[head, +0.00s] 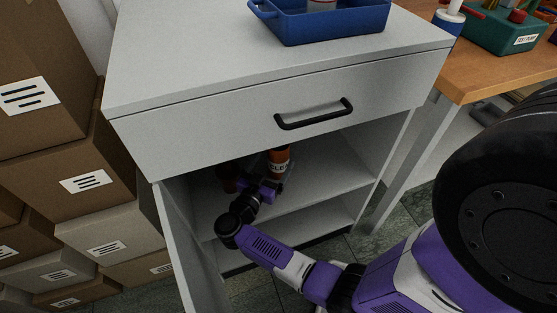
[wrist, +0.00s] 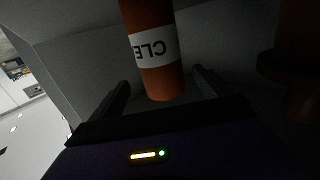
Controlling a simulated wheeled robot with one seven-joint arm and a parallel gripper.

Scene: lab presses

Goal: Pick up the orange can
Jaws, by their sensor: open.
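The orange can (head: 279,158) with a white label stands on the shelf inside the open lower part of the white cabinet, under the drawer. In the wrist view the orange can (wrist: 155,82) shows upside down, with part of its label lettering visible. My gripper (wrist: 160,88) is open, and its two dark fingers show on either side of the can's near end. I cannot tell whether either finger touches it. In the head view my arm reaches into the cabinet and the gripper is partly hidden there.
The drawer (head: 290,110) with a black handle is directly above the opening. A dark reddish object (wrist: 290,75) is at the right in the wrist view. A blue tray (head: 330,28) sits on the cabinet top. Cardboard boxes (head: 105,228) are stacked at the left.

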